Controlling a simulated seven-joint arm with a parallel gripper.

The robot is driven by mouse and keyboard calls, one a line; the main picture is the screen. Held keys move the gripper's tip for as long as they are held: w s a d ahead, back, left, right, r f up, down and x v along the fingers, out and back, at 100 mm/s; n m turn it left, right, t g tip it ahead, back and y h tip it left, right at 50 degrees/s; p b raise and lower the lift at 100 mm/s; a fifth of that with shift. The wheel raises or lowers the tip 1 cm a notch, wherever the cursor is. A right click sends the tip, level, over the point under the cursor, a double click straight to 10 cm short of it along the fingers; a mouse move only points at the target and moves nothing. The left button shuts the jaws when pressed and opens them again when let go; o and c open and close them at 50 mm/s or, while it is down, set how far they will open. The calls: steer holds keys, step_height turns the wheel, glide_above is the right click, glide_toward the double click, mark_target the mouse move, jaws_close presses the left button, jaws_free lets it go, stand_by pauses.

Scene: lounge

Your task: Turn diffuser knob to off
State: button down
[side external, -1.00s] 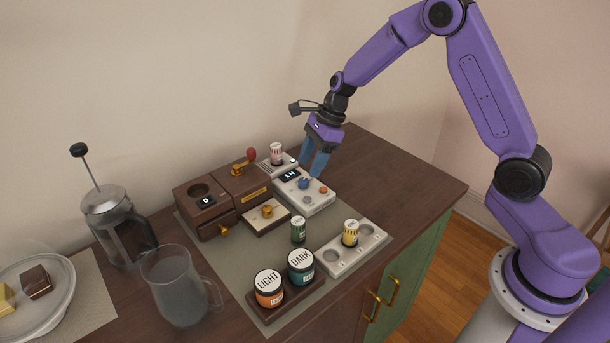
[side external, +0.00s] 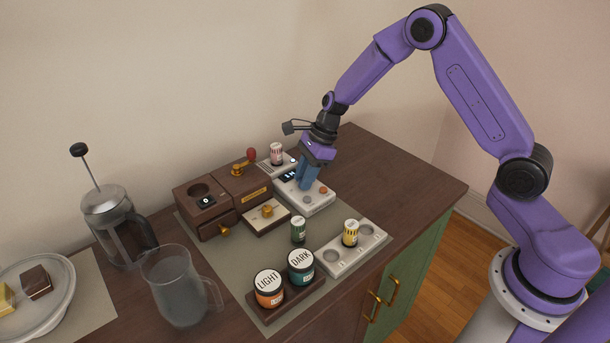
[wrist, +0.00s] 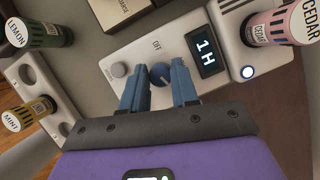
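An "OFF" label (wrist: 156,45) is printed above the knob in the wrist view. My gripper (wrist: 159,66) is open, with one blue finger on each side of the knob and small gaps visible. Whether the fingertips are down at knob height is hard to tell. In the side view my gripper (side external: 306,184) is low over the panel and hides the knob. The knob's pointer faces toward my gripper's palm, away from "OFF", though it is small.
The pink cedar vial (wrist: 278,25) stands beyond the display. A brown wooden unit (side external: 228,196) stands left of the panel. A white vial tray (side external: 337,264) lies in front. The tabletop's right side is clear.

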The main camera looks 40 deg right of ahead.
steer(key=shift+n, duration=0.4)
steer(key=n+g, duration=0.1)
steer(key=n, duration=0.2)
steer(key=shift+w, duration=0.1)
steer(key=n+g, duration=0.2)
steer(key=n, duration=0.2)
steer(key=shift+w, duration=0.1)
steer(key=n+g+h, duration=0.1)
steer(key=n, duration=0.3)
steer(key=n+g+h, duration=0.1)
steer(key=n, duration=0.2)
steer(key=shift+a+n, duration=0.1)
steer(key=shift+n, duration=0.3)
steer(key=n+h, duration=0.1)
steer(key=n, duration=0.2)
steer(key=n+h, duration=0.1)
steer(key=n, duration=0.2)
steer(key=shift+w+a+g+h, duration=0.1)
steer(key=shift+g+h, duration=0.2)
steer(key=shift+h, duration=0.1)
steer(key=n+h, duration=0.1)
steer(key=n, duration=0.2)
steer(key=n+h, duration=0.1)
steer(key=n, duration=0.2)
steer(key=shift+a+t, duration=0.1)
steer(key=shift+t, duration=0.3)
steer(key=shift+n, duration=0.3)
